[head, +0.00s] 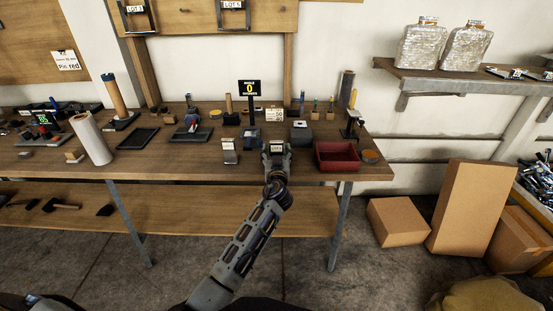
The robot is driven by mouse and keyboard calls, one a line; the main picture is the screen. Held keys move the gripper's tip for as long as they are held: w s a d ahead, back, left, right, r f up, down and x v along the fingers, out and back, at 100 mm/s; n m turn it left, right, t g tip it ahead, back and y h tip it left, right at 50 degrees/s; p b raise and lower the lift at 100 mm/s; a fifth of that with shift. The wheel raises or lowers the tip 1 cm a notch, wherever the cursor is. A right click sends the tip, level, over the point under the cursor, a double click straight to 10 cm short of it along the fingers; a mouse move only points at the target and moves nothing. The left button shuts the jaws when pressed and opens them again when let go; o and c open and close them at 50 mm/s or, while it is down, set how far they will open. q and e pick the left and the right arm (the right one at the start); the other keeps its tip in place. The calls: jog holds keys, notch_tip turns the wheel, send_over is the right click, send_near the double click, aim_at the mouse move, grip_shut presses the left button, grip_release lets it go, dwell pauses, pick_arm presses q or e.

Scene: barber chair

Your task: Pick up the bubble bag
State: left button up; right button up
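Two clear, bubbly-looking bags (421,46) (466,47) stand upright side by side on the wall shelf at the upper right. Each has a narrow top with a small orange-brown mark; I cannot tell which is the bubble bag. My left gripper (277,149) is at the workbench's front edge, far to the left of and below these bags. A small labelled item shows at its fingertips; whether the fingers are open or shut on it is unclear. My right gripper is not in view.
The workbench (170,172) carries a red tray (338,156), a white roll (91,139), a black tray (138,138) and several tools. The wall shelf (490,82) also holds small items. Cardboard boxes (470,205) stand on the floor below it. Floor in front of the bench is clear.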

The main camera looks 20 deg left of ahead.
pick_arm(q)
jog(key=shift+c, duration=1.3)
jog(key=shift+r, duration=0.1)
jog(key=shift+r, duration=0.75)
jog(key=shift+r+p, duration=1.05)
jog(key=shift+r, duration=3.15)
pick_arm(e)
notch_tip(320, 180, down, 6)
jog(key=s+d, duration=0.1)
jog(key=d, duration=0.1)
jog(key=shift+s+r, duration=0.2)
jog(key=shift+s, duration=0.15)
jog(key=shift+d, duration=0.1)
